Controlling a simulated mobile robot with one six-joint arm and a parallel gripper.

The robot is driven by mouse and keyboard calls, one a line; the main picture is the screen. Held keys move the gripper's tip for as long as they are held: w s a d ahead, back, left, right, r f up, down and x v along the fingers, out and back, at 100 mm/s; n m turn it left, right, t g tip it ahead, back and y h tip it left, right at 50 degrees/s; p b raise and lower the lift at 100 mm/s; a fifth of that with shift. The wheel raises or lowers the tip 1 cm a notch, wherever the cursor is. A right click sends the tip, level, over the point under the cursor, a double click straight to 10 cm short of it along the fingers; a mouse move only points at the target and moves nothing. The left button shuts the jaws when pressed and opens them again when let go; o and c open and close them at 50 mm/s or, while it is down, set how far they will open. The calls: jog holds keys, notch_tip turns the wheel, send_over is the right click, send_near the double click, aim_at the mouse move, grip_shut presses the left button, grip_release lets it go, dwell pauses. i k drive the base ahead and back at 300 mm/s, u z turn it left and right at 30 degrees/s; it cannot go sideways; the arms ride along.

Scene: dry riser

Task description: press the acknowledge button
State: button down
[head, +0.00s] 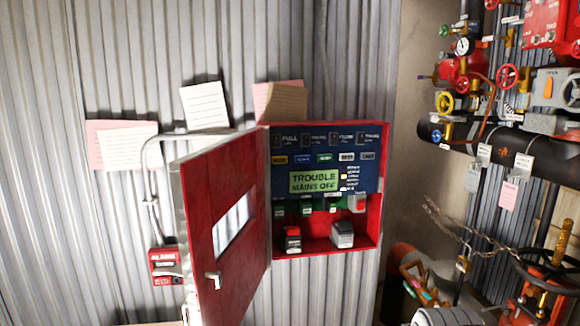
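The red alarm panel box (376,210) is mounted on the corrugated wall in the head view. Its red door (228,260) stands open to the left. Inside is a dark blue control face (292,180) with a lit green display (314,182) reading "TROUBLE MAINS OFF". My gripper is not in view.
Two small units, one red and black (292,240) and one grey (342,236), sit in the box's bottom. A red call point (165,266) is left of the door. Pipes and valves (460,130) crowd the right. Paper notes (205,106) hang on the wall.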

aim_at(274, 160)
jog(key=k, duration=0.45)
jog(key=z, duration=0.45)
jog(key=i, duration=1.3)
jog(key=u, duration=0.5)
